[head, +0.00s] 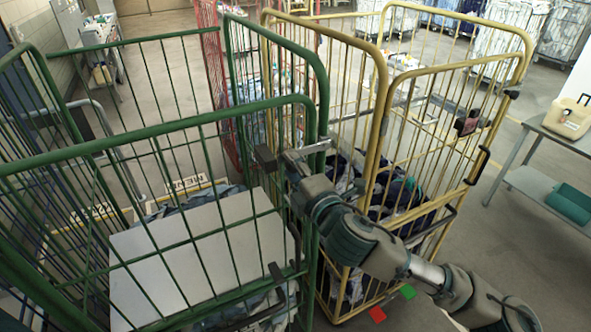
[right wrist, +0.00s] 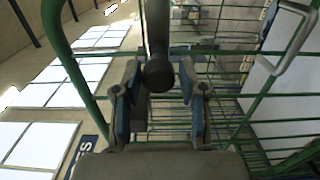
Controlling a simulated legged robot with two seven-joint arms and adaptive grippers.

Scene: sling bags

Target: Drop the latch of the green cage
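The green cage (head: 165,125) fills the left of the head view, with a pale flat board (head: 200,250) inside it. A dark latch (head: 265,158) shows at its right front upright. My right gripper (head: 284,160) is at that upright, its arm coming in from the lower right. In the right wrist view, a dark bar with a rounded end, apparently the latch (right wrist: 158,74), stands between the fingers of my right gripper (right wrist: 158,88). The fingers are apart, with a gap seen on each side of the bar. My left gripper is not in view.
A yellow cage (head: 381,100) holding dark bags stands close on the right of the green cage, behind my right arm. A red cage (head: 212,70) is behind. A grey table (head: 548,138) with a beige case (head: 568,118) stands at the far right.

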